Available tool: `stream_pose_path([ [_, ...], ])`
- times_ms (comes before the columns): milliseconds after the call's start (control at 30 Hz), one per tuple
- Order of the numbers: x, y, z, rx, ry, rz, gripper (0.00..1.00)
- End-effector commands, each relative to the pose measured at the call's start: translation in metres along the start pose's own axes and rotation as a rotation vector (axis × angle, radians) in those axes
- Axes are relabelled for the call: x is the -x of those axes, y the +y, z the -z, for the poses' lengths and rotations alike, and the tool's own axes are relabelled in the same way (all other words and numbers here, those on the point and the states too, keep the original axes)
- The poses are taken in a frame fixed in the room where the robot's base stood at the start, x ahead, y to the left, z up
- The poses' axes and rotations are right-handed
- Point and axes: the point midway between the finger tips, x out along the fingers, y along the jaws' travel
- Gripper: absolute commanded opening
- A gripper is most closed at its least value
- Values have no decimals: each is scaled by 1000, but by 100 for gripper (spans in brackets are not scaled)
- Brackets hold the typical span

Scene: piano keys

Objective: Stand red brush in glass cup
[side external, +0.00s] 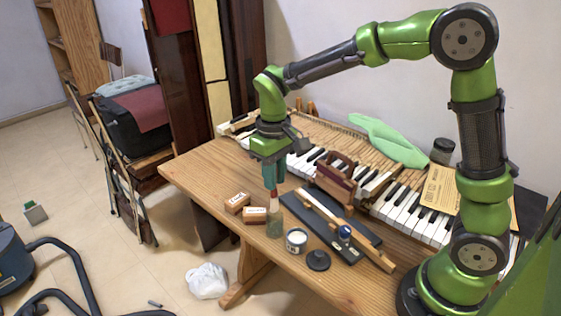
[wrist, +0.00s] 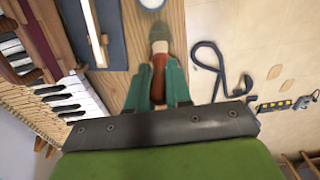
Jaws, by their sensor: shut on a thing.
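My gripper (side external: 273,184) points down over the front part of the wooden table. Its teal fingers, also in the wrist view (wrist: 159,84), are shut on the red brush (wrist: 160,62). The brush hangs roughly upright, and its red part and pale lower end (side external: 274,204) show below the fingers. The greenish glass cup (side external: 274,226) stands upright on the table directly below the brush in the side view. The brush's lower end meets the cup's rim in that picture. I cannot tell whether it is inside the cup or just above it.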

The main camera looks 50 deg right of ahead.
Motion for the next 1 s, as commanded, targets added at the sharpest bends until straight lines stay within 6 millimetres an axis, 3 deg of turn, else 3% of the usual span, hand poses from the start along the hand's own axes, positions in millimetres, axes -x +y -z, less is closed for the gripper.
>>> stream_pose_path([
  [500,-41,0,0,0,-2,0,0],
  [1000,-52,0,0,0,1,0,0],
])
